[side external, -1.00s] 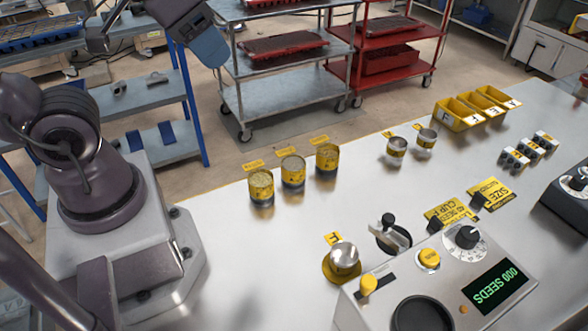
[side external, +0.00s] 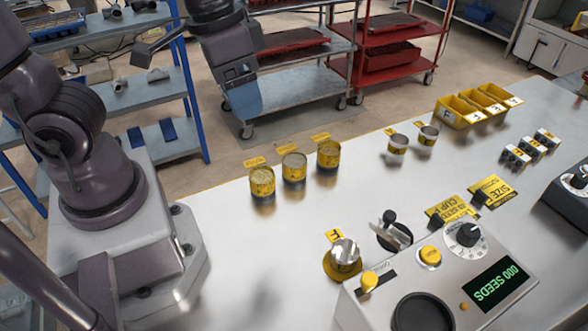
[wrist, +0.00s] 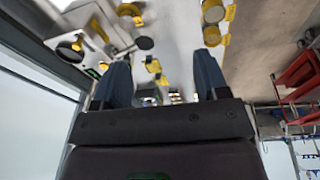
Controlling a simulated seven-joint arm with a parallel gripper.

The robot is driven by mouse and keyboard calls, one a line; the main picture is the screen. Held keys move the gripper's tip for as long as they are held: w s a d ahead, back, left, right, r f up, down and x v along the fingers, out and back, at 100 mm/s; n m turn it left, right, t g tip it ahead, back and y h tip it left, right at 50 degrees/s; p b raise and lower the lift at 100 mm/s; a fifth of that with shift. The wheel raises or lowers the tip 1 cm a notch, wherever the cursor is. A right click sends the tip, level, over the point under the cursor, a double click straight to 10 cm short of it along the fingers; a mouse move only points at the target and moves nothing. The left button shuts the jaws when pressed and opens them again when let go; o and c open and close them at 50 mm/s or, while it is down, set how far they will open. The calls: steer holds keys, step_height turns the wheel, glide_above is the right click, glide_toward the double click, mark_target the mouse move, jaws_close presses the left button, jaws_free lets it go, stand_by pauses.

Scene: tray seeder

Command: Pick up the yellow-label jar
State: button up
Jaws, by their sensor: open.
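Three squat jars with yellow bands stand in a row along the bench's back edge: a left jar (side external: 262,182), a middle jar (side external: 294,168) and a right jar (side external: 328,155). Each has a small yellow tag behind it. All three look alike, so I cannot tell which one is the yellow-label jar. My gripper (side external: 248,112) hangs in the air above and behind the row, touching nothing. In the wrist view my gripper (wrist: 162,78) has its two dark blue fingers wide apart with nothing between them. Yellow round jars (wrist: 212,35) show at the top there, blurred.
Two small metal cups (side external: 397,148) stand right of the jars. A shiny cup (side external: 345,252) sits on a yellow disc near the seed counter (side external: 440,285). Yellow bins (side external: 456,113) stand at the back right.

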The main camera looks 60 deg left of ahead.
steer(key=w+d+f+n+g+y, duration=0.1)
steer(key=w+f+n+g, duration=0.2)
steer(key=f, duration=0.5)
steer(key=n+t+y, duration=0.2)
steer(key=n+y, duration=0.2)
steer(key=n, duration=0.9)
glide_toward(295, 167)
steer(key=a, duration=0.1)
steer(key=x, duration=0.8)
steer(key=w+x, duration=0.1)
steer(key=x, duration=0.4)
steer(key=shift+a+r, duration=0.1)
steer(key=shift+a, duration=0.15)
steer(key=shift+c, duration=0.4)
steer(key=c, duration=0.6)
